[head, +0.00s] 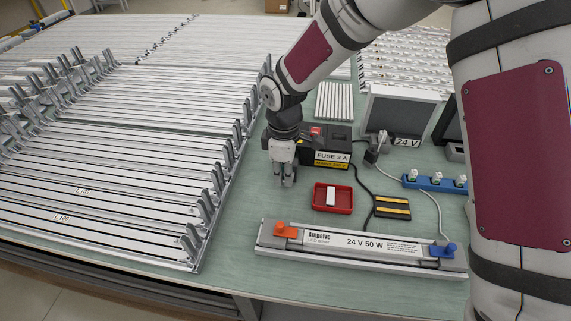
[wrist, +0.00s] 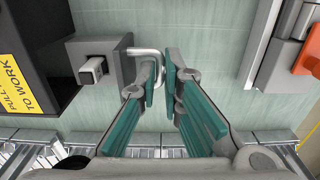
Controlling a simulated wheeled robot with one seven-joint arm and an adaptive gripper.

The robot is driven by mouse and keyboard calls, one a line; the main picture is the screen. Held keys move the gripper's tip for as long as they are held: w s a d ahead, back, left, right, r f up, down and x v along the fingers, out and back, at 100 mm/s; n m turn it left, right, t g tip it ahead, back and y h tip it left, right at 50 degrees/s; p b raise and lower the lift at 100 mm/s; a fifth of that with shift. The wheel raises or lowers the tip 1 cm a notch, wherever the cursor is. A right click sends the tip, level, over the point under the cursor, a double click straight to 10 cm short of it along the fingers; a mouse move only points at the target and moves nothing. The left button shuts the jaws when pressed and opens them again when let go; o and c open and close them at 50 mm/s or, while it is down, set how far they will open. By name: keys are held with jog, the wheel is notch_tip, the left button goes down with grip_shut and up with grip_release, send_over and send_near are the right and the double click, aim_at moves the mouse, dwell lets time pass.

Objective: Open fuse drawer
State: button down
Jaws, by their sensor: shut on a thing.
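The black fuse box (head: 325,150), labelled FUSE 3 A, stands on the green table in the head view. In the wrist view its dark housing (wrist: 40,85) with a yellow label is at left. A grey block (wrist: 92,48) with a small square peg stands out from the housing's side. A bent metal handle (wrist: 145,52) sticks out from this block. My gripper (head: 286,181) is at the box's left side, pointing down. In the wrist view its teal-padded fingers (wrist: 163,78) are close together, shut on the handle's outer end. The fingers partly hide the handle.
A red tray (head: 345,209) holding a white piece sits in front of the box. A long LED driver (head: 340,244) lies along the front edge. Racks of light strips (head: 120,150) fill the left. A blue holder (head: 435,184) and monitor (head: 398,112) are at right.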

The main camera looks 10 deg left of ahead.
jog(key=shift+w, duration=0.1)
jog(key=c, duration=2)
grip_release()
jog(key=shift+r, duration=0.1)
notch_tip(320, 180, up, 12)
